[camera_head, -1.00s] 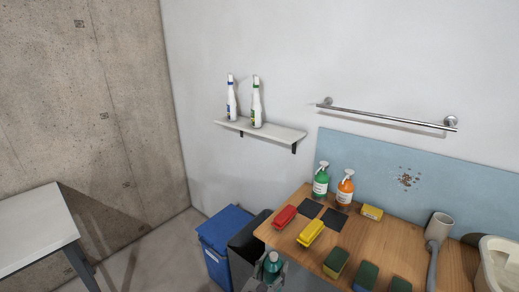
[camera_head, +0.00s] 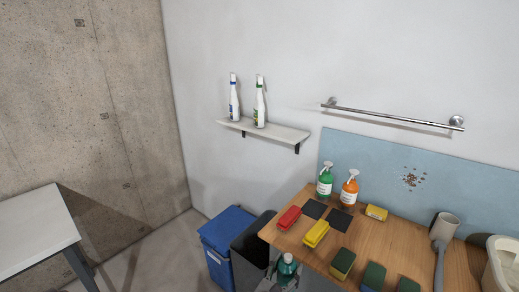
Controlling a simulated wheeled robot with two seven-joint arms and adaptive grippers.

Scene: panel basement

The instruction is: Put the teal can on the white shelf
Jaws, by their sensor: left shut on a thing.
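The teal can (camera_head: 287,267) is at the bottom middle of the head view, in front of the wooden counter's left end. My left gripper (camera_head: 284,282) is shut on it. The grey fingers show beside the can, and the picture's lower edge cuts off the rest. The white shelf (camera_head: 289,134) is on the back wall, above and behind the can. Two white bottles, one with a blue top (camera_head: 233,97) and one with a green top (camera_head: 259,102), stand on its left half. The shelf's right half is bare. My right gripper is not in view.
The wooden counter (camera_head: 380,242) holds a green spray bottle (camera_head: 324,182), an orange spray bottle (camera_head: 349,190), brushes and several sponges. A metal rail (camera_head: 390,116) is on the wall right of the shelf. A blue bin (camera_head: 222,232) and a black bin (camera_head: 250,250) stand left of the counter.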

